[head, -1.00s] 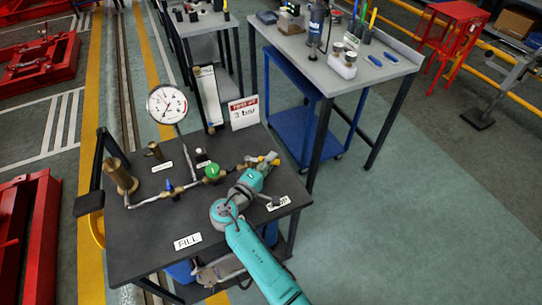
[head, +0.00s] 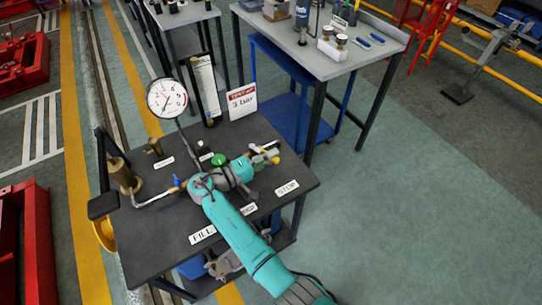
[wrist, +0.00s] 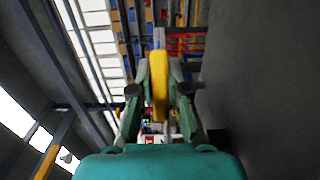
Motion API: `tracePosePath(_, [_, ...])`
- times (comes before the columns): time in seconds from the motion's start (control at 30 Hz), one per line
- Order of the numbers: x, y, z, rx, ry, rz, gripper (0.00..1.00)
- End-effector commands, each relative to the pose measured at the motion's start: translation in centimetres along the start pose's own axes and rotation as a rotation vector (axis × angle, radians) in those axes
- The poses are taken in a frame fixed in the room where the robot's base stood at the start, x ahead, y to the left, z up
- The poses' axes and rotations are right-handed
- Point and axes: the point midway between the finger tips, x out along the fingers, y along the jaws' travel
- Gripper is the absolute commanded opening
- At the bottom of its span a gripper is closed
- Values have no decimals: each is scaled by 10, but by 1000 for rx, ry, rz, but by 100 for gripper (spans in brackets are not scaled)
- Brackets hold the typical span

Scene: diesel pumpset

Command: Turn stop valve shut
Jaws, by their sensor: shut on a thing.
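The yellow handle (wrist: 160,85), which I take for the stop valve's, sits between the two fingers of my gripper (wrist: 159,88) in the wrist view. The fingers are shut on it from both sides. In the head view my gripper (head: 263,152) is at the right end of the brass pipe line, behind the STOP label (head: 287,188). A little of the yellow handle (head: 276,161) shows beside the fingers. The valve body is mostly hidden by my gripper and wrist, so I cannot tell the handle's exact angle to the pipe.
On the black bench (head: 155,248) stand a round pressure gauge (head: 167,99), a green knob (head: 219,160), a blue handle (head: 177,181) and a brass cylinder (head: 121,172). A "3 bar" sign (head: 242,102) stands behind. A grey table (head: 300,65) is farther back. Floor at right is clear.

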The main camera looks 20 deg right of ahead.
Motion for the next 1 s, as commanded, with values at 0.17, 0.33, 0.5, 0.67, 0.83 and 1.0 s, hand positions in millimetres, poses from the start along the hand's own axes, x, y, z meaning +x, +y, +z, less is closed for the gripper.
tracePosePath(0.17, [0, -1, 0, -1, -3, -1, 0])
tracePosePath(0.33, [0, -1, 0, -1, -2, -1, 0])
tracePosePath(0.5, [0, 0, 0, -1, -2, -1, 42])
tracePosePath(0.67, [0, 0, 0, -1, -1, 0, 42])
tracePosePath(0.83, [0, 3, 0, 0, -1, 0, 42])
tracePosePath(1.0, [0, 23, 0, 2, -1, -1, 42])
